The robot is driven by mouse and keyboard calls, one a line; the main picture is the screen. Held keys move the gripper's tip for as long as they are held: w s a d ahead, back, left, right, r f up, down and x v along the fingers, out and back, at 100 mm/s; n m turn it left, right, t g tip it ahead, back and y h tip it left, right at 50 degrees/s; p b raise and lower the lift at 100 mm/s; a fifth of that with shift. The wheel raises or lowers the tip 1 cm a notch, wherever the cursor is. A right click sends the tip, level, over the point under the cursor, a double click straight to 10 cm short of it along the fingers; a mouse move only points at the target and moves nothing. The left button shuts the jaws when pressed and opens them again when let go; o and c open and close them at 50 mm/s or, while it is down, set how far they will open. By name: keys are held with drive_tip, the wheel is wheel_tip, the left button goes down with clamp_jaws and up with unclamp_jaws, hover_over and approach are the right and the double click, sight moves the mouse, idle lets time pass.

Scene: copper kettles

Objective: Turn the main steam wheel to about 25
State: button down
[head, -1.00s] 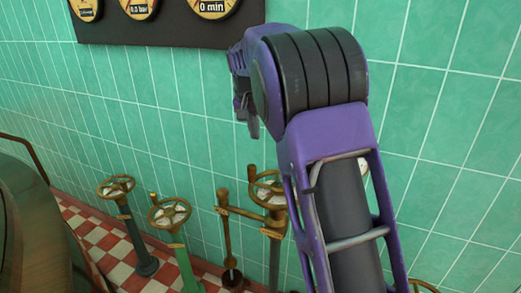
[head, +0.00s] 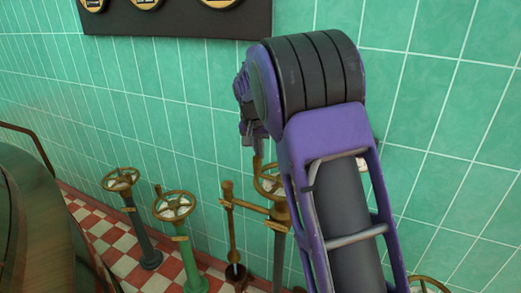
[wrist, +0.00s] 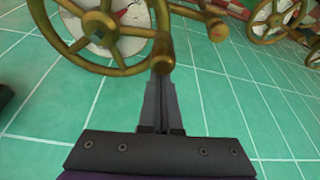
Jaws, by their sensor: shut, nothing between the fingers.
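A brass handwheel (head: 268,184) on a grey post stands beside the wall, partly hidden by my arm in the head view. Which wheel is the main steam one cannot be read. In the wrist view a large brass wheel (wrist: 112,27) with spokes lies over a white and red dial (wrist: 90,35). A knob handle (wrist: 161,52) stands up from its rim. My gripper (wrist: 160,78) is shut and empty, its fingertips close to that knob; whether they touch cannot be told. In the head view my gripper (head: 255,146) is above the grey-post wheel. The dial's number is unreadable.
Two more handwheels stand left, on a dark post (head: 120,179) and a green post (head: 174,205). A brass lever (head: 229,225) stands between the green post and the grey one. A large rounded vessel (head: 35,225) fills the lower left. A gauge board (head: 180,22) hangs above.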

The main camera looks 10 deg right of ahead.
drive_tip(key=shift+s+a, duration=0.25)
drive_tip(key=shift+s, duration=0.3)
drive_tip(key=shift+n, duration=0.3)
